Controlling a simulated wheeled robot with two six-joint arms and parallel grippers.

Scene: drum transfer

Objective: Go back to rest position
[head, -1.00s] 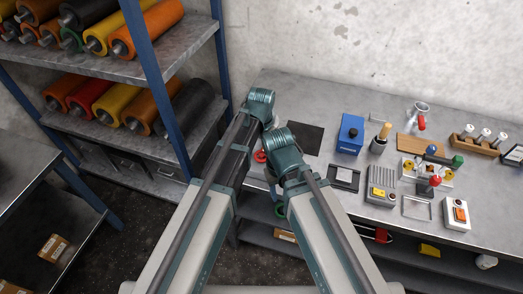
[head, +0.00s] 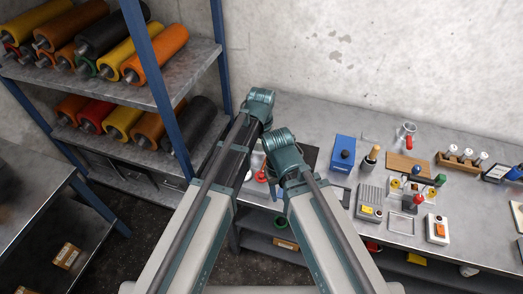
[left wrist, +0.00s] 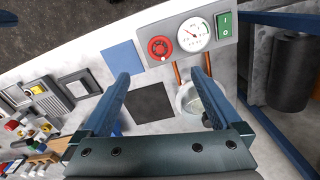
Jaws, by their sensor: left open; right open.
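Both my arms reach forward side by side over the front left of the grey workbench (head: 330,121). The wrist of my right gripper (head: 284,150) shows in the head view, with its fingers hidden beneath it. My left arm ends just left of it, its fingers also hidden in that view. In the left wrist view my left gripper (left wrist: 161,76) is open, with nothing between its fingers. Past them are a dark square (left wrist: 153,103) and a panel with a red knob (left wrist: 159,48) and a gauge (left wrist: 194,34).
A blue-posted rack (head: 222,60) at left holds coloured drums (head: 157,53). A blue box (head: 343,151), a wooden block (head: 408,166), a switch box (head: 437,229) and other small items stand on the bench's right part. Another grey table (head: 30,185) is at far left.

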